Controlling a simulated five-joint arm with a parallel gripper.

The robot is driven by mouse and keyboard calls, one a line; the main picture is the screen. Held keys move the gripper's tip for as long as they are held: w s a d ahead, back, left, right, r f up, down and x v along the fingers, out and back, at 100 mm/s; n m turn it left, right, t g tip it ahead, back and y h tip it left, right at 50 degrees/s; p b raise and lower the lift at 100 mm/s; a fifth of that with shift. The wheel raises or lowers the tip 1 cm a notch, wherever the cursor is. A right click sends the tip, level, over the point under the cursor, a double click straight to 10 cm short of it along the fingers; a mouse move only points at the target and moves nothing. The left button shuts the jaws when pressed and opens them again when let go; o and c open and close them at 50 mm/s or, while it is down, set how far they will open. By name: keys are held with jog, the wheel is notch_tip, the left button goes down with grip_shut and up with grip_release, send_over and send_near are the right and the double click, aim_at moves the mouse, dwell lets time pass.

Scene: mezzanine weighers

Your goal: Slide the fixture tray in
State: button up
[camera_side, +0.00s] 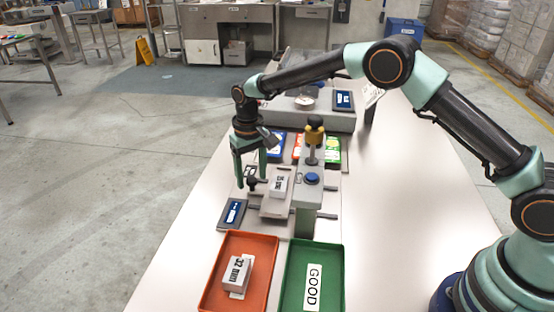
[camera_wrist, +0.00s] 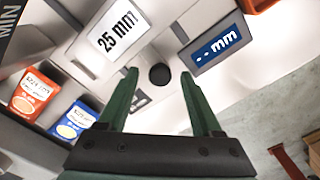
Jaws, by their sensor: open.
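The fixture tray (camera_side: 273,210) is a small grey plate at the station in the middle of the bench. A round black knob (camera_wrist: 160,75) is at the tray's near-left side. My gripper (camera_side: 251,182) is over the knob, pointing down, open and empty. In the wrist view the green fingertips (camera_wrist: 159,73) stand on either side of the knob, with gaps visible. I cannot tell whether the tips are down to its height.
A grey post with a yellow top (camera_side: 315,132) and blue button (camera_side: 312,178) stands right of the tray. A display (camera_side: 232,213) lies at left. An orange tray (camera_side: 208,300) holding a "32 mm" block (camera_side: 236,273) and an empty green "GOOD" tray (camera_side: 330,255) are in front.

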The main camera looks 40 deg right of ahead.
grip_shut()
dwell(1.3)
